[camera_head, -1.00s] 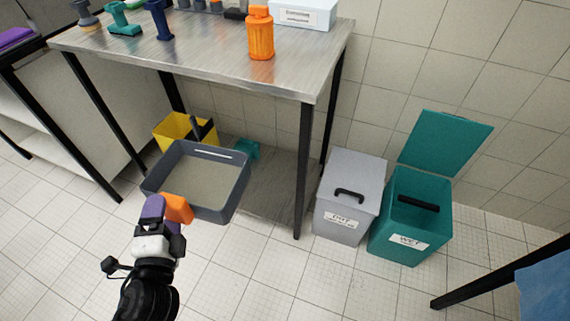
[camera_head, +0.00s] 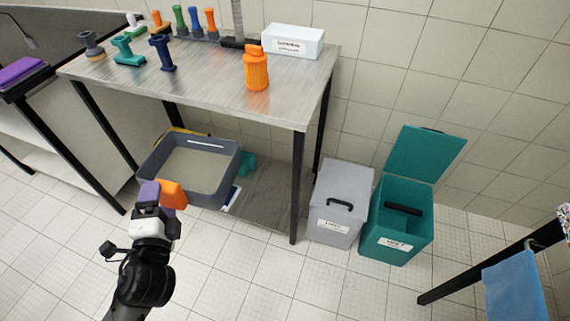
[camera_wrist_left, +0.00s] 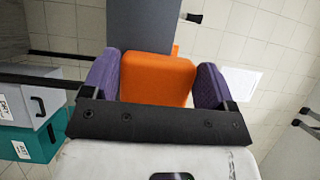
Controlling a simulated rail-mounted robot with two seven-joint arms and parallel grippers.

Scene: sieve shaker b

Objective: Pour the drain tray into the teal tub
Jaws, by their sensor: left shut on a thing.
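My left gripper (camera_head: 162,194) is shut on the orange handle (camera_head: 172,192) of the grey drain tray (camera_head: 217,197). The tray is held in the air in front of the metal table, looks about level, and has a greyish content inside. In the left wrist view the purple fingers sit on both sides of the orange handle (camera_wrist_left: 157,80), with the grey tray wall beyond. The teal tub (camera_head: 397,228), labelled WET, stands on the floor to the right, its lid (camera_head: 427,153) raised. The tray is well left of the tub. My right gripper is not in view.
A grey lidded bin (camera_head: 338,203) stands directly left of the teal tub. A table leg (camera_head: 297,188) stands between tray and bins. The table (camera_head: 205,85) carries an orange bottle (camera_head: 255,68) and a white box (camera_head: 292,41). A blue cloth (camera_head: 515,290) hangs at the right. Floor in front is clear.

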